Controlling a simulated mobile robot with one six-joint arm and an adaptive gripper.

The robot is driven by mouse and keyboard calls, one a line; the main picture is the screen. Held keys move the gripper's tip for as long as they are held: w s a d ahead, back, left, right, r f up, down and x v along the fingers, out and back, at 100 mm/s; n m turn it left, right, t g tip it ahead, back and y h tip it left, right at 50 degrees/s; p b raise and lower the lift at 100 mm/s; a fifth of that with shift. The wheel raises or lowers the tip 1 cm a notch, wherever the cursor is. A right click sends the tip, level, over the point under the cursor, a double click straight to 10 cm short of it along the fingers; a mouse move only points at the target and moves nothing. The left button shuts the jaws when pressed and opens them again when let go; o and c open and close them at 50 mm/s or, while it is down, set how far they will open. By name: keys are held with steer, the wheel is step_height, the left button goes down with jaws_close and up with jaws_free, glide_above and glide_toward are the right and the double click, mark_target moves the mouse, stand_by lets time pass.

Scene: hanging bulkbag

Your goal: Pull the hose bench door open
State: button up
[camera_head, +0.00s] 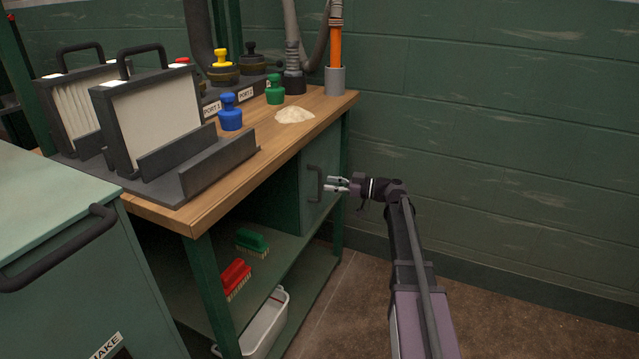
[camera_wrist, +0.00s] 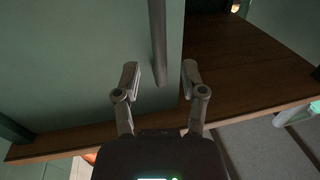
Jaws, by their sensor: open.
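The hose bench door (camera_head: 324,160) is a green panel under the right end of the wooden bench top. It looks closed in the head view. In the wrist view, my gripper (camera_wrist: 160,70) is open with one finger on each side. The handle bar (camera_wrist: 158,42) runs down between the two fingertips, apart from both. The door face (camera_wrist: 70,60) fills the left of that view.
The bench top (camera_head: 310,125) carries filter frames, coloured knobs, a pale powder pile (camera_head: 295,115) and hoses. Red (camera_head: 235,278) and green (camera_head: 252,242) brushes lie on the shelf, with a white bin (camera_head: 266,325) below. A green cabinet (camera_head: 60,270) stands left. Floor beside the door is clear.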

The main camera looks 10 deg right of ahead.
mark_target(319, 201)
steer(key=shift+x, duration=1.8)
jaws_close()
